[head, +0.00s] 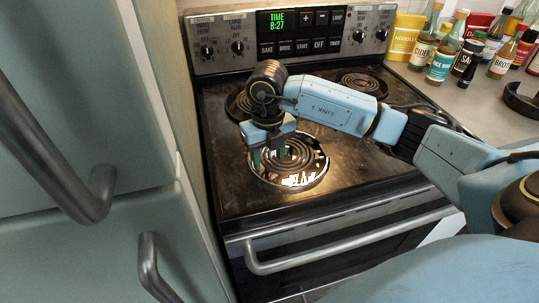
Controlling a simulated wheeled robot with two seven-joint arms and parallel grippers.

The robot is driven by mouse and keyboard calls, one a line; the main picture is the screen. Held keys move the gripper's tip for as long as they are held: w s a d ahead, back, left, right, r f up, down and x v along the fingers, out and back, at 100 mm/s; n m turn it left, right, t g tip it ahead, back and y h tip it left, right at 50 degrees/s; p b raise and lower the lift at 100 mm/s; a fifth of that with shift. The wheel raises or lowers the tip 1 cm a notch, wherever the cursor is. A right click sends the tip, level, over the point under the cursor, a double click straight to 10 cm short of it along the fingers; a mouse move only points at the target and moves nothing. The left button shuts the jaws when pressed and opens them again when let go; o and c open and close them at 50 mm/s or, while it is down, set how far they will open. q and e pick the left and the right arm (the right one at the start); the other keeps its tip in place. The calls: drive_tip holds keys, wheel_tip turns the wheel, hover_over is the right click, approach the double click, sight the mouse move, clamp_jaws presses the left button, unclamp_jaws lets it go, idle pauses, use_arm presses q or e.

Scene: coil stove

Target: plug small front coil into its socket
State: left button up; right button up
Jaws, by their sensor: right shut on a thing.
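The small front coil (297,152) is a dark spiral at the front left of the stove. It lies in or just over its shiny round drip pan (324,170); I cannot tell whether it is level or raised. My right gripper (269,157) points down over the coil's left part and is shut on it. The coil's plug end and the socket are hidden, so I cannot see whether they meet. My left gripper is not in view.
Other coils sit at the back left (238,104) and back right (360,82). The control panel (290,37) stands behind. The oven handle (350,239) runs along the front. Bottles (443,60) crowd the right counter. A green cabinet (90,150) is close at left.

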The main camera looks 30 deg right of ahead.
drive_tip(key=shift+w+a+r, duration=0.15)
drive_tip(key=shift+w+a, duration=0.1)
drive_tip(key=shift+a, duration=0.25)
drive_tip(key=shift+d, duration=0.3)
idle(0.4)
drive_tip(key=shift+s+d+f, duration=0.15)
drive_tip(key=shift+d+f, duration=0.05)
drive_tip(key=shift+d, duration=0.2)
drive_tip(key=shift+s+d, duration=0.1)
drive_tip(key=shift+d, duration=0.2)
drive_tip(key=shift+d, duration=0.2)
drive_tip(key=o, duration=1.3)
drive_tip(key=shift+s, duration=0.1)
drive_tip(key=shift+c, duration=0.2)
